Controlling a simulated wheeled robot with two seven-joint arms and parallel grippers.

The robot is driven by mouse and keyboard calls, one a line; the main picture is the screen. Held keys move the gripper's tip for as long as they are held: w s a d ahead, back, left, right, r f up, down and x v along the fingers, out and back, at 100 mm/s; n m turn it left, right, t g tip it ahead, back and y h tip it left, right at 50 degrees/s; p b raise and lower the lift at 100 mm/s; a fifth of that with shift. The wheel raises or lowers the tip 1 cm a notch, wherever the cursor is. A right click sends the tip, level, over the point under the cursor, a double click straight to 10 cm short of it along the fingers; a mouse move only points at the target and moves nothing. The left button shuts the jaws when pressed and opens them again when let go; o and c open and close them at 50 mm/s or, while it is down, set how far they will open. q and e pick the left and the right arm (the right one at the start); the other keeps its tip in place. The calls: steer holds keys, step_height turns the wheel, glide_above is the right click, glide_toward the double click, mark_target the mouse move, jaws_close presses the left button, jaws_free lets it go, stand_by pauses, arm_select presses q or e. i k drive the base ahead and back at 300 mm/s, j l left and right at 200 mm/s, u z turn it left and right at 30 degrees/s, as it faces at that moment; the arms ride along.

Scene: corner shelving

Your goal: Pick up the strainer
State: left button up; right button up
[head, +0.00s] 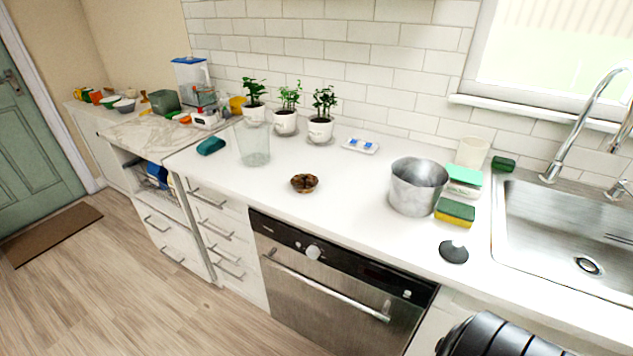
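A small dark round piece with a raised knob (453,251) lies flat on the white counter, in front of the sponges and left of the sink; it may be the strainer, but it is too small to be sure. A round metal drain fitting (588,265) sits in the sink floor. Neither of my grippers is in view. A black, rounded part at the bottom right edge appears to be one of my arm links.
A brown bowl (304,183), clear glass (253,148) and potted plants (320,128) are further left. The faucet (583,125) rises behind the sink (560,215).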

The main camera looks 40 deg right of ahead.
mark_target(303, 183)
steer(key=i+j+z, duration=0.1)
steer(key=z, duration=0.3)
steer(key=i+j+z, duration=0.15)
steer(key=z, duration=0.3)
steer(key=i+j+z, duration=0.15)
steer(key=z, duration=0.25)
steer(key=j+z, duration=0.2)
steer(key=z, duration=0.2)
